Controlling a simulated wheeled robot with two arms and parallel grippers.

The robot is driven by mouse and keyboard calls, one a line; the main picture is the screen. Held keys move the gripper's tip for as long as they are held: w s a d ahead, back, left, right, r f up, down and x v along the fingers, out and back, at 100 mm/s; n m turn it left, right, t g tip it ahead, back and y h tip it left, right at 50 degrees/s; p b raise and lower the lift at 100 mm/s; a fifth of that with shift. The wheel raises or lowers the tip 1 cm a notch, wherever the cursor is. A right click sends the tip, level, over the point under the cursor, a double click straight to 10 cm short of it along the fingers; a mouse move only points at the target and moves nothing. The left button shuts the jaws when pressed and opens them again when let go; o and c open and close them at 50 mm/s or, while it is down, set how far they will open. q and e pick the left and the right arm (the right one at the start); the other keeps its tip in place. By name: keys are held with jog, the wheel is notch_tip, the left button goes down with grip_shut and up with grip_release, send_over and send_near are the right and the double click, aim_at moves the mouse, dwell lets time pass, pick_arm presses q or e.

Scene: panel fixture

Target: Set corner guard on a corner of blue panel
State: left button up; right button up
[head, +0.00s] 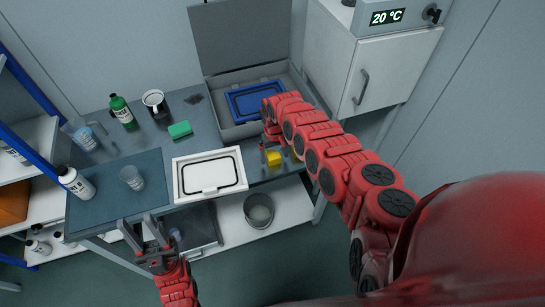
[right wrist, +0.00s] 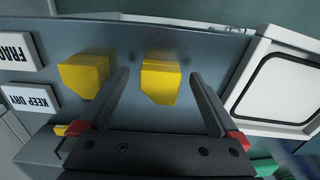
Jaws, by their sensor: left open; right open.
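The blue panel (head: 243,103) lies in an open grey case at the back of the bench. Two yellow corner guards sit on the bench in front of the case. One guard (head: 273,158) shows below my right gripper (head: 271,146); the other is mostly hidden by my right arm in the head view. In the right wrist view, one guard (right wrist: 160,82) lies between the open fingers of my right gripper (right wrist: 158,76), with gaps on both sides. The other guard (right wrist: 84,75) is left of the fingers. My left gripper (head: 137,224) is open and empty before the bench's front edge.
A white framed panel (head: 208,190) lies left of the guards. A green block (head: 180,130), mug (head: 154,101), green bottle (head: 121,110), clear cup (head: 131,178) and white bottle (head: 75,182) stand further left. Labels (right wrist: 28,100) lie beside the guards. A cabinet (head: 375,65) stands at right.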

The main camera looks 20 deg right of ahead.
aim_at(274, 157)
jog(key=shift+c, duration=0.3)
jog(key=c, duration=1.4)
jog(key=shift+o, duration=0.2)
jog(key=shift+r, duration=0.2)
jog(key=shift+r, duration=0.25)
notch_tip(274, 157, up, 3)
jog(key=shift+s+f+b, duration=0.1)
jog(key=shift+s+b, duration=0.05)
jog(key=shift+b, duration=0.15)
jog(key=s+a+p, duration=0.3)
jog(key=s+p, duration=0.2)
jog(key=s, duration=0.2)
jog(key=s+a+r+p, duration=0.1)
jog(key=s+a+p, duration=0.2)
jog(key=s, duration=0.4)
jog(key=shift+s+r+p, duration=0.15)
jog(key=shift+s+p, duration=0.15)
jog(key=shift+p, duration=0.55)
